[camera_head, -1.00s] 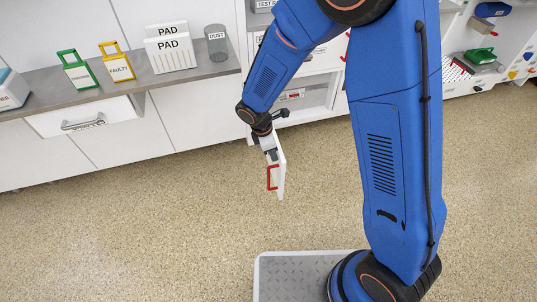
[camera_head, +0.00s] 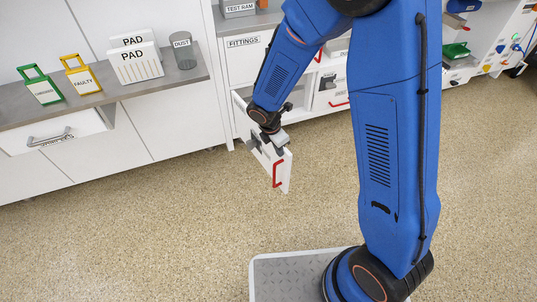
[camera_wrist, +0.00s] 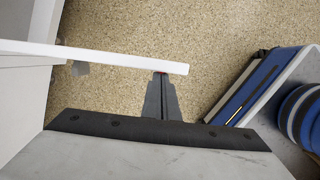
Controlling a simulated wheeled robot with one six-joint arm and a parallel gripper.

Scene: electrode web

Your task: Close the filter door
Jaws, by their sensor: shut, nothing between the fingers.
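The filter door (camera_head: 283,177) is a white panel with a red handle (camera_head: 276,174) near its outer end. It stands open, sticking out from the white cabinet over the floor. My gripper (camera_head: 268,145) is beside the door in the head view, and my wrist partly hides the panel. In the wrist view the door (camera_wrist: 120,60) shows nearly edge-on, as a white strip. My gripper (camera_wrist: 161,80) is shut and empty, its fingertips at the panel near its free end.
A counter (camera_head: 190,88) at the left holds PAD boxes (camera_head: 135,63), a dust cup (camera_head: 184,50) and green and yellow tagged holders. A FITTINGS drawer (camera_head: 245,42) is behind my arm. The speckled floor (camera_head: 150,215) is clear around the door.

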